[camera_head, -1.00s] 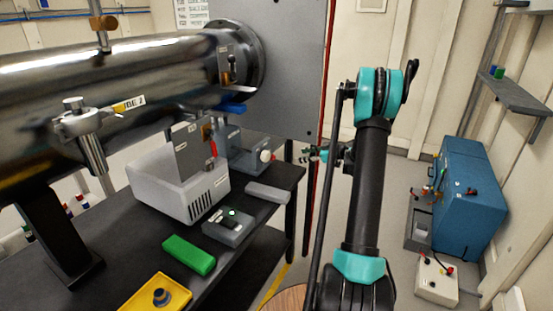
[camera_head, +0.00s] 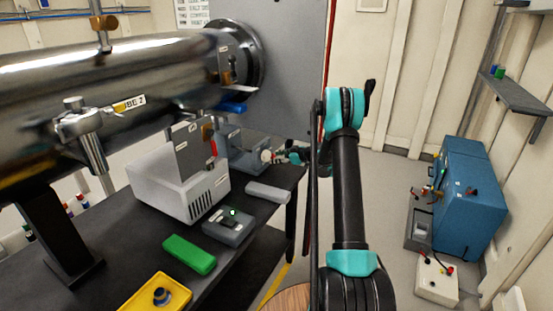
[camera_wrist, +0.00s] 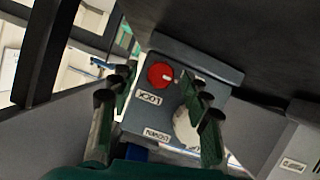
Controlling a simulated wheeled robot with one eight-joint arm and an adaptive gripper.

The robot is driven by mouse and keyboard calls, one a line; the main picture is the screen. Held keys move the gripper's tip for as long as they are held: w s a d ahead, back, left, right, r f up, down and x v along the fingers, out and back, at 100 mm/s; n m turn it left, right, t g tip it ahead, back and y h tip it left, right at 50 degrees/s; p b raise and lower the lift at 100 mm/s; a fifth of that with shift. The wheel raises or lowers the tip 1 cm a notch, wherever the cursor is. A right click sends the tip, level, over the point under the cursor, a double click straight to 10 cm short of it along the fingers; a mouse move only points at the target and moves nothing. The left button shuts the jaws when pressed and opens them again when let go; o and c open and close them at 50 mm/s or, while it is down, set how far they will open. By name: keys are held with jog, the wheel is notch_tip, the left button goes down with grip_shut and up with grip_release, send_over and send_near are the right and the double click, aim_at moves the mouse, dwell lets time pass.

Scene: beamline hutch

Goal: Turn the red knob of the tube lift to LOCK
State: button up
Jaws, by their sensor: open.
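The tube lift is a blue-grey box (camera_wrist: 205,70) that fills the middle of the wrist view. On its face are a round red knob (camera_wrist: 159,75) with a short white mark towards its right side, a LOCK label (camera_wrist: 150,98) just below the knob, a white round knob (camera_wrist: 184,130) and a DOWN label (camera_wrist: 157,134). My gripper (camera_wrist: 160,88) is open, with fingers on both sides of the red knob in the picture; I cannot tell whether they touch it. In the head view the lift (camera_head: 244,158) stands at the bench's far end, my gripper (camera_head: 292,153) at its right.
A long steel tube (camera_head: 130,75) runs above the bench (camera_head: 125,265). A light grey open box (camera_head: 178,190), a grey switch box (camera_head: 228,228), a green block (camera_head: 189,254) and a yellow tray (camera_head: 140,297) occupy the bench. Floor (camera_head: 390,200) to its right is open.

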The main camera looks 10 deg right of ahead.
jog(key=shift+w+a, duration=0.1)
jog(key=shift+a, duration=0.05)
grip_shut()
dwell(0.4)
